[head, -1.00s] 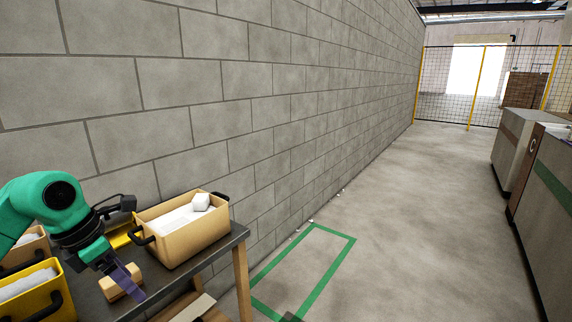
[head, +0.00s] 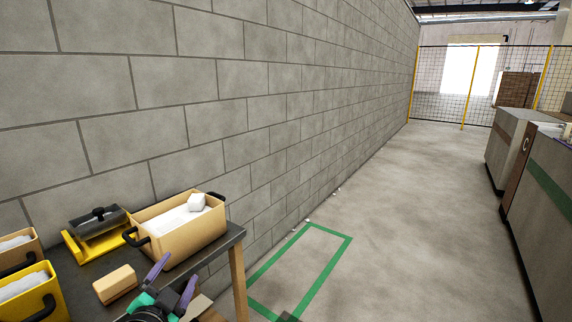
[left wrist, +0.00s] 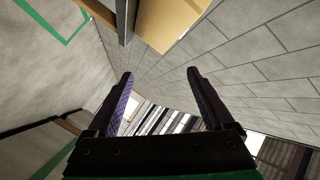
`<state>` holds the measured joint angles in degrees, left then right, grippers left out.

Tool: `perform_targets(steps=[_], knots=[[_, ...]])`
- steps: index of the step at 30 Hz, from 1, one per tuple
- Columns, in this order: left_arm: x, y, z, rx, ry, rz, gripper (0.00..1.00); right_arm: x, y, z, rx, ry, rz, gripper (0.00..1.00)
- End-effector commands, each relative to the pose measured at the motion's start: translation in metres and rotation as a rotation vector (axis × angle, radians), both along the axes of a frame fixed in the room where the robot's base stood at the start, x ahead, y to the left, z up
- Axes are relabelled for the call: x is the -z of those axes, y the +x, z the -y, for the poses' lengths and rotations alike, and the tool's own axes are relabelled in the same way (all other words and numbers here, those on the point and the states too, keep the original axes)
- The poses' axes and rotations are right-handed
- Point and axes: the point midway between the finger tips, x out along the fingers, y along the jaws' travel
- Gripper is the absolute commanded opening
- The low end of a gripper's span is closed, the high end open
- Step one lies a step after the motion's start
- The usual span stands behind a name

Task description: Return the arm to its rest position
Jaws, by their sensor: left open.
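My left gripper (head: 172,282) shows at the bottom of the head view, just in front of the table's right part. Its two purple fingers are apart with nothing between them. In the left wrist view the same gripper (left wrist: 160,82) is open and empty, with the wall and ceiling beyond its fingers. My right gripper is in neither view.
A table (head: 78,282) stands against the block wall. It bears a tan bin (head: 190,240) with white contents, a wooden block (head: 115,284), a yellow-based device (head: 97,235) and a yellow bin (head: 35,298). Open floor (head: 400,220) lies to the right, with a green outline.

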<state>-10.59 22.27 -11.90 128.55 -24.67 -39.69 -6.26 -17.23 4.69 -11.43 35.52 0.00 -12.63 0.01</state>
Motion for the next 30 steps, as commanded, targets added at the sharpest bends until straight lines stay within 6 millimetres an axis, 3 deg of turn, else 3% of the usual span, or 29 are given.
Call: perform_targets(steps=[1,3,6,12,17,24,30], knots=[[0.036,-0.017,-0.009,-0.062,-0.100,-0.132,0.86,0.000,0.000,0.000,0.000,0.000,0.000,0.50],[0.082,-0.043,-0.016,-0.143,-0.217,-0.312,0.86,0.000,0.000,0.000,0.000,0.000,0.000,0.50],[0.129,-0.082,-0.017,-0.226,-0.339,-0.521,0.86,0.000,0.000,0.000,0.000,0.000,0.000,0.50],[0.189,-0.159,-0.006,-0.339,-0.500,-0.856,0.86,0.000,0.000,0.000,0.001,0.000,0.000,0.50],[0.215,-0.220,0.009,-0.403,-0.591,-1.091,0.86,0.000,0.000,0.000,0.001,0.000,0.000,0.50],[0.295,-0.205,0.010,-0.410,-0.569,-1.120,0.86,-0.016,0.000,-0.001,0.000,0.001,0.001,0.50],[0.378,-0.223,0.008,-0.419,-0.552,-1.164,0.86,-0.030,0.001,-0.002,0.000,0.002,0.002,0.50]])
